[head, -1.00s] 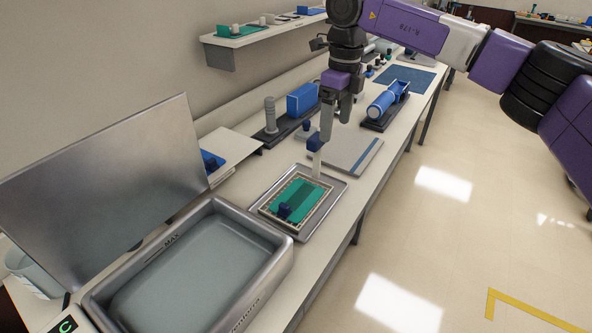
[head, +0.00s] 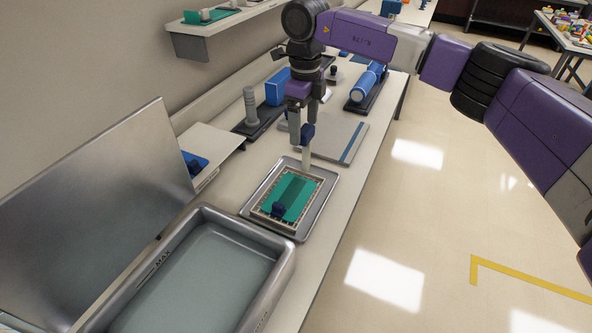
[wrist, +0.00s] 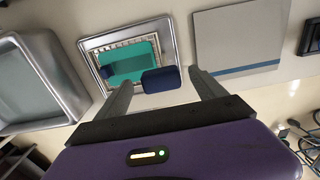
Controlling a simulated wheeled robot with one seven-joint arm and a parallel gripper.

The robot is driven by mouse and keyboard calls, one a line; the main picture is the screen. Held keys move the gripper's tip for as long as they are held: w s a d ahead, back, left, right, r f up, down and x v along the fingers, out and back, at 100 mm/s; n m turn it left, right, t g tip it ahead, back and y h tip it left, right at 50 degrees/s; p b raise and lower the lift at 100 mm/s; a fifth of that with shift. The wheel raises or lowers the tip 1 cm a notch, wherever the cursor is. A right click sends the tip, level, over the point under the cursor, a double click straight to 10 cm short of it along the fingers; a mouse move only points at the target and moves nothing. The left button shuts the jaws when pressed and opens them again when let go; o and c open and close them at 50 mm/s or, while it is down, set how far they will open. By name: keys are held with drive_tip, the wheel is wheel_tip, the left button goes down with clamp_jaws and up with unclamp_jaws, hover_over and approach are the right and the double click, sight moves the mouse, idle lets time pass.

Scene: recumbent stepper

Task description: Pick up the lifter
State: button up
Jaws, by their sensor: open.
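I take the lifter (head: 306,156) to be the pale upright stem topped by a dark blue grip (head: 307,133), at the far edge of the metal tray (head: 323,204). In the wrist view the blue grip (wrist: 161,80) appears between my fingertips. My gripper (head: 303,130) is open and points down at the grip, one finger on each side in the wrist view (wrist: 163,86). I cannot tell whether a finger touches it. A green slab (head: 300,186) in a patterned frame lies in the tray, with a small dark blue knob (head: 278,209) at its near end.
A metal basin (head: 285,262) of liquid with a raised lid (head: 95,190) stands nearer. A flat grey panel (head: 335,135) lies beyond the tray. A grey post (head: 250,104) and blue cylinder (head: 363,84) stand farther back. The floor on the right is clear.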

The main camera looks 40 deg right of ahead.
drive_tip(key=shift+d+f, duration=0.1)
drive_tip(key=shift+f, duration=0.75)
clamp_jaws()
